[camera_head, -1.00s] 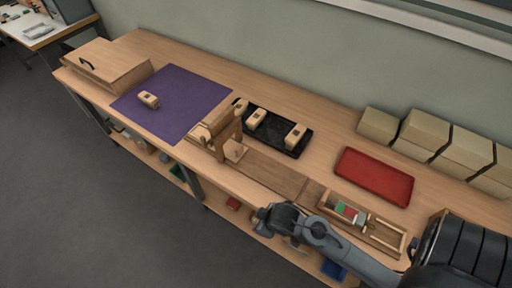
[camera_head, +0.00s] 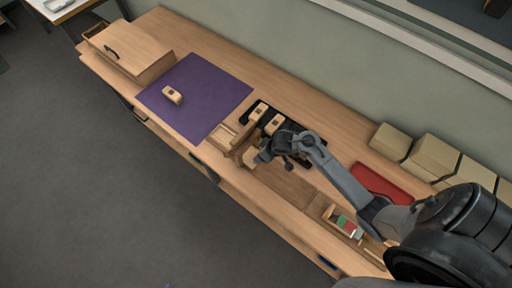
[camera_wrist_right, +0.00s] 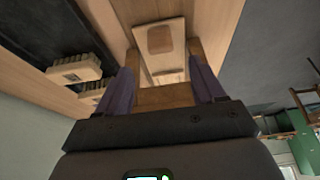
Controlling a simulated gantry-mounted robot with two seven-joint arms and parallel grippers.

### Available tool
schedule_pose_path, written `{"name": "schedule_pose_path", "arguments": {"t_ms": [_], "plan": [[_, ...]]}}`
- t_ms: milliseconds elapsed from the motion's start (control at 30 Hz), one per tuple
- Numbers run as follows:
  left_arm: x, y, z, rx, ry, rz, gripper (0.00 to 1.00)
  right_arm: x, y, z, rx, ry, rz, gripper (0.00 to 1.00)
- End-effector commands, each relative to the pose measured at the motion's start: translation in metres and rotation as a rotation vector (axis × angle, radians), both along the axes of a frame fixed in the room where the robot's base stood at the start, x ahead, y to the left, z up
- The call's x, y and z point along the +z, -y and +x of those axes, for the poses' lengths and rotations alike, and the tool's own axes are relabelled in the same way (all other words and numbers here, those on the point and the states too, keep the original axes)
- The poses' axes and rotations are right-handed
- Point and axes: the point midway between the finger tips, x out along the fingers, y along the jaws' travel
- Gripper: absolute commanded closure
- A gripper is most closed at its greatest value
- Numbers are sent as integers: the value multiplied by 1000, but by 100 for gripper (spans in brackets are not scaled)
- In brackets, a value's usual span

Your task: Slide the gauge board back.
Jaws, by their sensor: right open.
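A wooden fixture with an upright board (camera_head: 245,133) stands at the middle of the bench's front edge; I take this board for the gauge board, but cannot be sure. A small pale wooden piece (camera_head: 250,157) is at its right foot. My right gripper (camera_head: 262,157) is low over the track beside it, and its arm hides part of the area. In the right wrist view my right gripper (camera_wrist_right: 163,72) is open, with brown wood (camera_wrist_right: 165,97) between its fingers and a pale board with a brown patch (camera_wrist_right: 160,40) beyond. I cannot tell whether they touch. My left gripper is out of view.
A purple mat (camera_head: 195,97) with one wooden block (camera_head: 172,94) lies to the left. Brush blocks (camera_head: 275,124) sit on a black tray (camera_head: 310,165) behind my right arm. A red mat (camera_head: 375,183) and tan boxes (camera_head: 430,155) are at the right. A lidded wooden box (camera_head: 128,50) stands far left.

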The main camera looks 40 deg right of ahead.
Motion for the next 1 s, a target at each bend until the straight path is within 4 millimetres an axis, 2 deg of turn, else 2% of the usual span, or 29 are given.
{"name": "schedule_pose_path", "arguments": {"t_ms": [33, 200, 533, 733, 1000], "plan": [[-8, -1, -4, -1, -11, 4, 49, -8, 0, 3, 0, 0, -1, 32], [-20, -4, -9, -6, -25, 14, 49, -33, -1, 13, -1, 0, -3, 32], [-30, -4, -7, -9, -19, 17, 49, -76, -4, 31, -2, 2, -3, 32], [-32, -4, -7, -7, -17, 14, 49, -87, -5, 36, -1, 2, -4, 32], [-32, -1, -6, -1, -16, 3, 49, -89, -5, 37, -1, 3, -4, 32]]}}
